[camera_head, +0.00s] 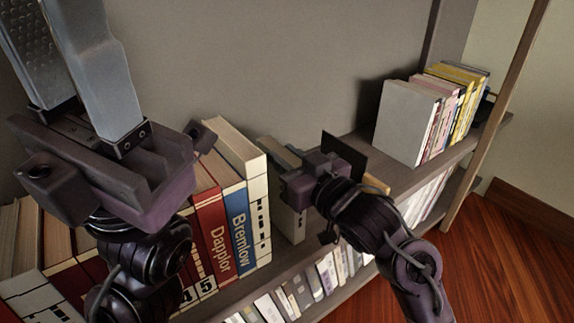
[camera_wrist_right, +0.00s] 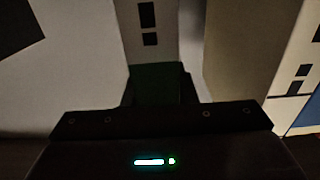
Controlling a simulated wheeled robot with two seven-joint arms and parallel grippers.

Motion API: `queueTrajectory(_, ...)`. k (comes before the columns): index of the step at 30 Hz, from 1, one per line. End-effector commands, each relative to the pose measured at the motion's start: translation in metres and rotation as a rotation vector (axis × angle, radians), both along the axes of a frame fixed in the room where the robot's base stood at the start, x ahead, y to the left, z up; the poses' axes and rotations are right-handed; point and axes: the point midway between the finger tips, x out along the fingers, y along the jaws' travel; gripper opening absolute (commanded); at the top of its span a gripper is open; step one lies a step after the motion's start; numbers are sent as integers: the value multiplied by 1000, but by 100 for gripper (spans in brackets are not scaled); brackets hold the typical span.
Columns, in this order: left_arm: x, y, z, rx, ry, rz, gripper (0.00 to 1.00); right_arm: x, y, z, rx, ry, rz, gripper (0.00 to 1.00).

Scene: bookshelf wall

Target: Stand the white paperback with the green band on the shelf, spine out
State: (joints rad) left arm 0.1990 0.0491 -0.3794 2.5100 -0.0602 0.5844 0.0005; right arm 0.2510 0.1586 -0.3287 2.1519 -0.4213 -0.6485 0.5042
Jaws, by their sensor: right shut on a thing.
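The white paperback (camera_head: 291,224) is upright at the right end of the left book row, partly hidden behind my right gripper (camera_head: 296,187). In the right wrist view its white spine (camera_wrist_right: 152,32) with black marks faces the camera, and its green band (camera_wrist_right: 158,84) is between the fingers. My right gripper is shut on it there. I cannot tell whether its bottom touches the shelf (camera_head: 395,178). My left gripper (camera_head: 75,25) is large at the upper left, away from the book, its fingers pointing up and cut off by the frame; its opening is unclear.
A row with a red book (camera_head: 214,230) and a blue book (camera_head: 240,225) stands left of the paperback. Another row (camera_head: 400,120) stands farther right, with bare shelf between. A lower shelf holds several books (camera_head: 300,290). A wooden post (camera_head: 500,110) is at the right.

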Motion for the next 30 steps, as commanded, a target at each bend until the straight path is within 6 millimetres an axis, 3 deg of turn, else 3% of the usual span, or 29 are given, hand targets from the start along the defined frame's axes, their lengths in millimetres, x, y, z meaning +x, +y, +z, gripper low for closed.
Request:
queueTrajectory(11,-1,0,1,0,-2,0,36,0,0,-2,1,-3,0,0)
queueTrajectory(12,-1,0,1,1,-4,0,36,0,0,-3,-1,-1,0,29)
queueTrajectory(16,-1,0,1,0,-3,0,36,0,0,-3,-1,-1,0,46)
queueTrajectory(26,-1,0,2,-1,-4,0,36,0,0,0,0,-2,0,47)
queueTrajectory(30,-2,1,7,-2,-8,-1,36,-10,-8,1,0,1,-2,47)
